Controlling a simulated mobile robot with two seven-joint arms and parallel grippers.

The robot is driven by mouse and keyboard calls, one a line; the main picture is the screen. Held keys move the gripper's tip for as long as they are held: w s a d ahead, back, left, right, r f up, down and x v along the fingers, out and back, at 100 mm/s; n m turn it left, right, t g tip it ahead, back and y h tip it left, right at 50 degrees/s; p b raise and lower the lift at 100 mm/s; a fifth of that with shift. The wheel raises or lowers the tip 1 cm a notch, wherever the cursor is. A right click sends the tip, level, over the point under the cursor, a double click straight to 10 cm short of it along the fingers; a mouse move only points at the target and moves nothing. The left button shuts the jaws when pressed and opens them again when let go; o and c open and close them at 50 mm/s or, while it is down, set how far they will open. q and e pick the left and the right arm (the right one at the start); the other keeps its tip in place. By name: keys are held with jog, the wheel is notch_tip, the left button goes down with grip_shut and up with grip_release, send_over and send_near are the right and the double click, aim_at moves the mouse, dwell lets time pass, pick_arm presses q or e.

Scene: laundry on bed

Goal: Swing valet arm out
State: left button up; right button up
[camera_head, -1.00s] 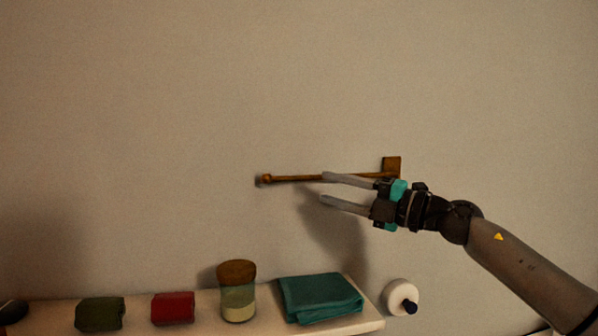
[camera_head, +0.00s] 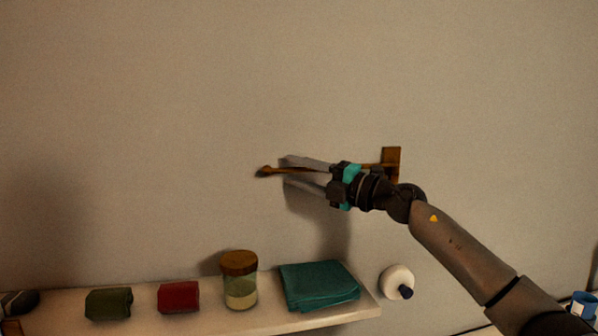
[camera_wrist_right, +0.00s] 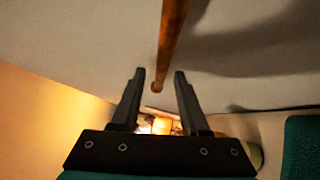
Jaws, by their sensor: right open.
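The valet arm is a thin wooden rod (camera_head: 266,171) with a knob at its left end. It runs right to a square wooden wall mount (camera_head: 391,155) and lies roughly along the wall. My right gripper (camera_head: 288,171) is open, with its fingers pointing left along the rod, close to the knobbed end. In the right wrist view the rod (camera_wrist_right: 172,35) comes down from the top, its knob in line with the gap between the open fingertips (camera_wrist_right: 160,74). Whether a finger touches it, I cannot tell. My wrist hides part of the rod. My left gripper is not in view.
Below is a pale shelf (camera_head: 205,322) with a green bundle (camera_head: 108,303), a red bundle (camera_head: 178,297), a lidded jar (camera_head: 240,280) and a folded teal cloth (camera_head: 320,285). A white round thing (camera_head: 397,281) is right of the shelf. The wall above is bare.

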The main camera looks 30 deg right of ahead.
jog(key=shift+c, duration=0.3)
grip_shut()
dwell(1.0)
